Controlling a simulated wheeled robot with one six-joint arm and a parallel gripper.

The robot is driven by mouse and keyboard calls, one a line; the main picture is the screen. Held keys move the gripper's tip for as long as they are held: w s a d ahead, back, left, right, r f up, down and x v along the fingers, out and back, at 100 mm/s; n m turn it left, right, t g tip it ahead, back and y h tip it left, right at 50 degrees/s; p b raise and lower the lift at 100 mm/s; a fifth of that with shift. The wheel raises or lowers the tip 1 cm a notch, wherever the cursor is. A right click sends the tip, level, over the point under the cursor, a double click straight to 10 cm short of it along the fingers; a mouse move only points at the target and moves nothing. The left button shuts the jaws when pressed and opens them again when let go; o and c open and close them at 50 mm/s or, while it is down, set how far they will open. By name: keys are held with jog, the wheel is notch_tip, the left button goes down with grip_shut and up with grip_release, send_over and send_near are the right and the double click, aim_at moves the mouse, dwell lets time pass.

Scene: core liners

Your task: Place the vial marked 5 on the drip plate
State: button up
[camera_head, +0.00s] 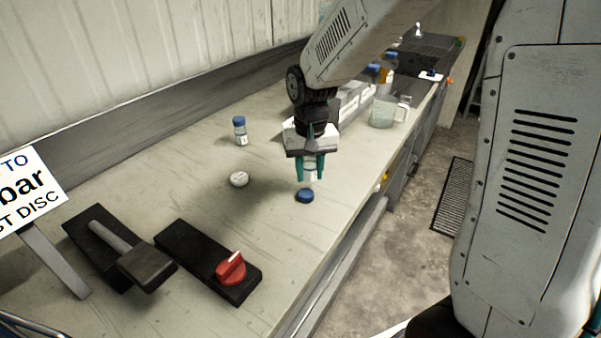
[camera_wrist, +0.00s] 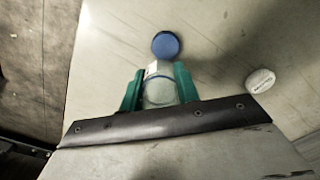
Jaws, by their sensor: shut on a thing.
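My gripper (camera_head: 310,172) is shut on a small clear vial with a whitish label, low above the bench. The held vial (camera_wrist: 158,88) shows between the teal fingers in the wrist view; its number cannot be read. A white disc with small writing (camera_head: 239,179) lies on the bench to the left, also in the wrist view (camera_wrist: 260,80). Neither disc is marked as the drip plate. Another blue-capped vial (camera_head: 240,131) stands upright farther back.
In front lie a black base with a red knob (camera_head: 231,268) and a black block with a handle (camera_head: 110,245). A sign (camera_head: 30,190) stands at the left. A glass beaker (camera_head: 388,110) and boxes stand behind my gripper. The bench's right edge is close.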

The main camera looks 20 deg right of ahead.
jog(key=w, duration=0.4)
jog(key=shift+a+f, duration=0.3)
jog(key=shift+f, duration=1.65)
jog(key=o, duration=1)
jog(key=shift+f, duration=0.15)
jog(key=shift+c, duration=0.2)
